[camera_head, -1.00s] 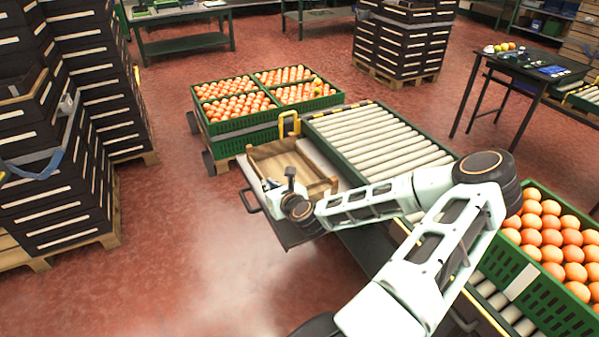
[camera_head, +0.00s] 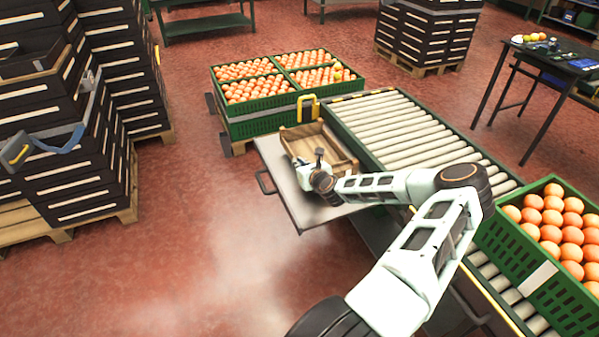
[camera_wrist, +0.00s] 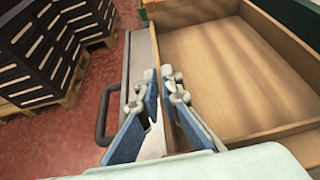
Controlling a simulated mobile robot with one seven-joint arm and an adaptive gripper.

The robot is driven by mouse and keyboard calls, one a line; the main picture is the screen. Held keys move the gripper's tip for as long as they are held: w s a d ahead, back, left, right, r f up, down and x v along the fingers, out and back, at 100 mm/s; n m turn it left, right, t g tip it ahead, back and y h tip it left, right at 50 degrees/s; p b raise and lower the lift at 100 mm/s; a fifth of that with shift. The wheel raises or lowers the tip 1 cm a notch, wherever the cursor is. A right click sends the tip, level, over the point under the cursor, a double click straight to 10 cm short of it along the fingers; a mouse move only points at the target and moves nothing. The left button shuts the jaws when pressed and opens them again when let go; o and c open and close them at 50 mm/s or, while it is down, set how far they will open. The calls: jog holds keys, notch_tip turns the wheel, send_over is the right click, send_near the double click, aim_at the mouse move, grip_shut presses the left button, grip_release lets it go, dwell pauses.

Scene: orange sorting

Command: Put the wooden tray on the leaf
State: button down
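My gripper (camera_head: 320,168) is at the tray's near-left wall. In the wrist view, the blue-padded fingers (camera_wrist: 161,82) are close together with the tray's wall (camera_wrist: 167,57) between them; the tray floor (camera_wrist: 225,70) is to the right, the leaf (camera_wrist: 139,60) to the left.
Green crates of oranges (camera_head: 262,127) stand behind. Another orange crate (camera_head: 530,265) is on the right. Stacked dark crates (camera_head: 60,150) stand left; floor between is clear.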

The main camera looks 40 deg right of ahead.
jog(key=shift+w+d+f, duration=0.25)
jog(key=shift+w+f, duration=0.05)
jog(key=shift+f, duration=0.1)
jog(key=shift+w+d+f, duration=0.1)
jog(key=shift+d+f, duration=0.05)
jog(key=shift+f, duration=1.55)
jog(key=shift+f+b, duration=0.1)
jog(key=shift+b, duration=0.3)
jog(key=shift+f, duration=0.1)
jog(key=c, duration=2.2)
grip_release()
jog(key=shift+o, duration=0.2)
